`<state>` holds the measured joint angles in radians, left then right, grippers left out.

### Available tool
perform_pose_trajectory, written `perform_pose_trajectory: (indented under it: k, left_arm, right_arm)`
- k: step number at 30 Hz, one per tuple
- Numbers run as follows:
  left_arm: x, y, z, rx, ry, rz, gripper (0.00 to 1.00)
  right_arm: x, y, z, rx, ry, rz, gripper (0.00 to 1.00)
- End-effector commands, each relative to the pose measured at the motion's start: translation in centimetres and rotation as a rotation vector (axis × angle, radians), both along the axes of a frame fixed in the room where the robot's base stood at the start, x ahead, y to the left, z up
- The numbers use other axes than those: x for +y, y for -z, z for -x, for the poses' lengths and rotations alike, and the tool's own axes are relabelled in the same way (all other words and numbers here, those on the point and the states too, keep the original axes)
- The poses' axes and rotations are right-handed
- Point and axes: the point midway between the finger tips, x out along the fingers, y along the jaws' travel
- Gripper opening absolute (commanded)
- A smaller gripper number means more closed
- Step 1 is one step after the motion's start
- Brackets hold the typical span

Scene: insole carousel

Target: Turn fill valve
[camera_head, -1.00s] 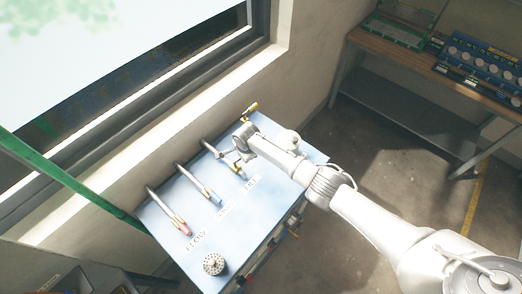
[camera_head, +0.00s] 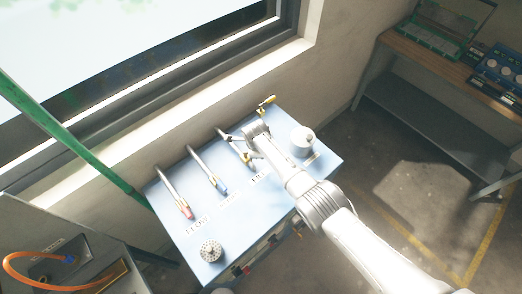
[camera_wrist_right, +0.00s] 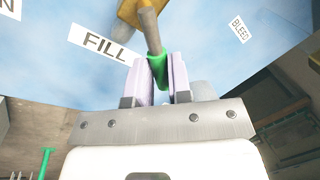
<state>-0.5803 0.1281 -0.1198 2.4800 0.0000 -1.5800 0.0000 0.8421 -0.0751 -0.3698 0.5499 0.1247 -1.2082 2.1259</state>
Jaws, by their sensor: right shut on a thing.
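The fill valve (camera_wrist_right: 148,25) shows at the top of the right wrist view, with a yellow-brown body and a grey lever ending in a green grip (camera_wrist_right: 159,68). My right gripper (camera_wrist_right: 160,78) is shut on this green grip, one pale finger on each side of it. The FILL label (camera_wrist_right: 105,46) lies on the panel just left of the lever. In the head view my right gripper (camera_head: 238,142) is over the pale blue bench top (camera_head: 240,215), at the third pipe, which has a yellow end. My arm and wrist partly hide this spot. My left gripper is not in view.
Two other pipes, with a red end (camera_head: 187,212) and a blue end (camera_head: 223,188), lie to the left. A yellow valve (camera_head: 266,102) stands at the back and a white cylinder (camera_head: 302,141) at the right. A round perforated knob (camera_head: 210,250) is near the front.

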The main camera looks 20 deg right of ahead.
Motion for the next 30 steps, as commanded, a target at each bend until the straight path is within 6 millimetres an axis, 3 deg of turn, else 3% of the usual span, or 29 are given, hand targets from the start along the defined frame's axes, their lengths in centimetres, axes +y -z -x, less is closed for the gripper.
perform_pose_trajectory:
  k: [11, 12, 20, 30]
  left_arm:
    - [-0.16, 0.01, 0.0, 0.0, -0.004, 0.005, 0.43]
    - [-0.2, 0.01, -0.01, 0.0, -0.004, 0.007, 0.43]
    - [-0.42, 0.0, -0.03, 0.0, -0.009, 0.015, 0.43]
    - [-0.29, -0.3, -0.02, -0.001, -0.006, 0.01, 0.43]
  right_arm:
    - [0.1, -0.03, 0.0, 0.0, 0.002, 0.001, 0.0]
    - [0.1, -0.03, 0.0, 0.0, 0.002, 0.001, 0.2]
    - [0.09, -0.02, -0.01, 0.0, 0.002, 0.001, 0.44]
    - [0.12, -0.47, 0.05, -0.001, 0.002, 0.0, 0.44]
